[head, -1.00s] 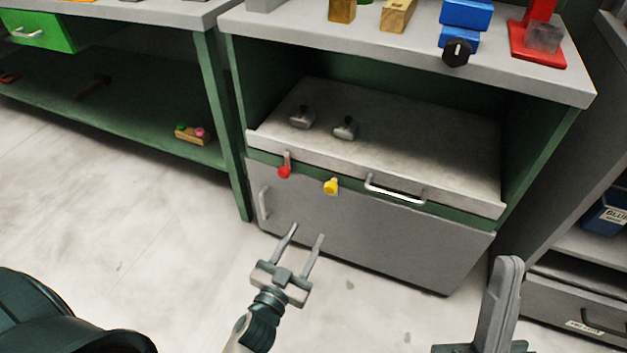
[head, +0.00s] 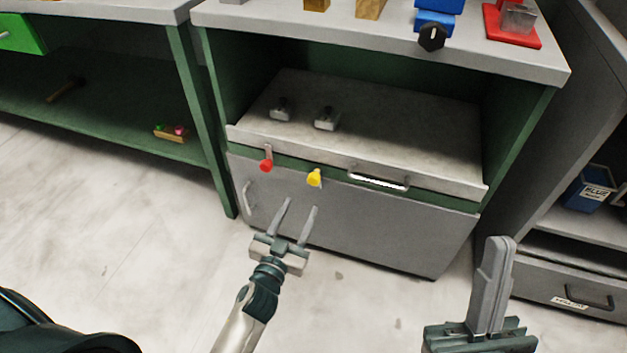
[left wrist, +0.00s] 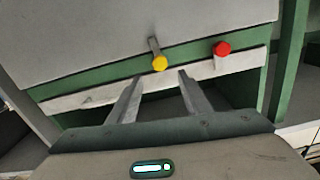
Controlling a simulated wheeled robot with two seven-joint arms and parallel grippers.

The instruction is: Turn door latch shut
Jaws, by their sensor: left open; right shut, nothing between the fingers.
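A yellow-knobbed lever (head: 315,178) and a red-knobbed lever (head: 265,166) sit along the front of the low cabinet, above its grey door (head: 380,225). The red knob hangs below its stem. The yellow knob's stem runs toward the door. Both the yellow knob (left wrist: 160,63) and red knob (left wrist: 222,49) show in the left wrist view, which sees the cabinet upside down. My left gripper (head: 300,204) is open and empty in front of the door, just below the yellow knob in the picture and apart from it. My right gripper (head: 498,242) is shut and empty at lower right.
A bar handle (head: 378,182) lies right of the yellow knob. A vertical handle (head: 248,200) is at the door's left edge. The grey slab (head: 400,130) above carries two small fittings. A drawer unit (head: 570,295) stands at right. Floor is open at left.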

